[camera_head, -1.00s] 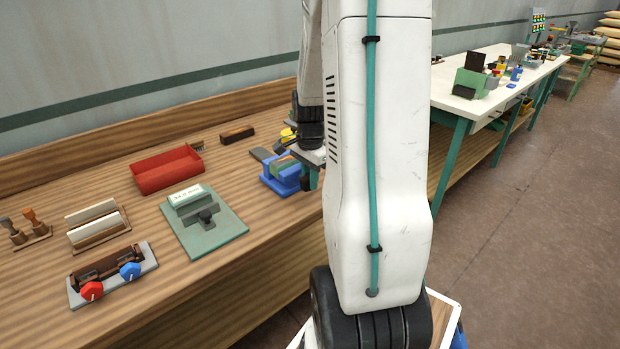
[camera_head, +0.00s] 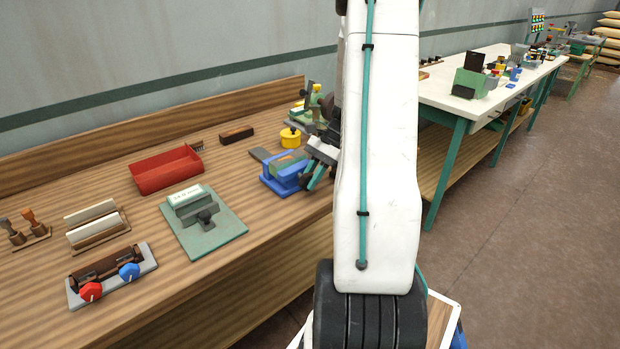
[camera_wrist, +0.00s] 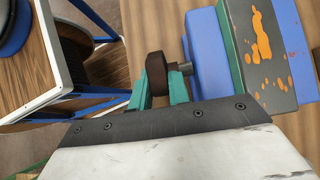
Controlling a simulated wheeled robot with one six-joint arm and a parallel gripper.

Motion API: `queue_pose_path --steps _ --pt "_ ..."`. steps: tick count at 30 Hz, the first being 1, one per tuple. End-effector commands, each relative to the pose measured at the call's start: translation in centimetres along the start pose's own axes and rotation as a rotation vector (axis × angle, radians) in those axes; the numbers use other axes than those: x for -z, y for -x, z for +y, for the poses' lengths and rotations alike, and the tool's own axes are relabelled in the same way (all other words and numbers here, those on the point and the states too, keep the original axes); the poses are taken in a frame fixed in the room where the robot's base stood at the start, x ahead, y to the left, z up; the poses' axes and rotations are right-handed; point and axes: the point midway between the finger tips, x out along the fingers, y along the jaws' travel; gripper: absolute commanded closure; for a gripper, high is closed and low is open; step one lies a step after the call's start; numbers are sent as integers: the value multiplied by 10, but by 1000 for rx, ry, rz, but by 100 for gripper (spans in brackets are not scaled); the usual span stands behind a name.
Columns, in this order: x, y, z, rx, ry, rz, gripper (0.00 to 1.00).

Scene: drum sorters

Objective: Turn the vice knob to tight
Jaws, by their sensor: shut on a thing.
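In the head view my gripper (camera_head: 312,178) is at the vice's right end, and the knob is hidden there. I cannot tell the knob's turn angle.
On the bench, a green plate with a clamp (camera_head: 228,225), a red tray (camera_head: 165,172) and a yellow pot (camera_head: 290,139) stand around the vice. A green machine (camera_head: 312,105) stands behind my wrist.

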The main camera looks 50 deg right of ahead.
Motion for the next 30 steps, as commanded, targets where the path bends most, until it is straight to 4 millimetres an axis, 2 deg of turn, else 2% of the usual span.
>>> queue_pose_path --steps 1,15,30 --pt "3 -2 5 -11 -6 -51 100" --pt "7 -6 6 -14 -8 -435 97" --pt "8 -6 6 -12 -8 -583 94"
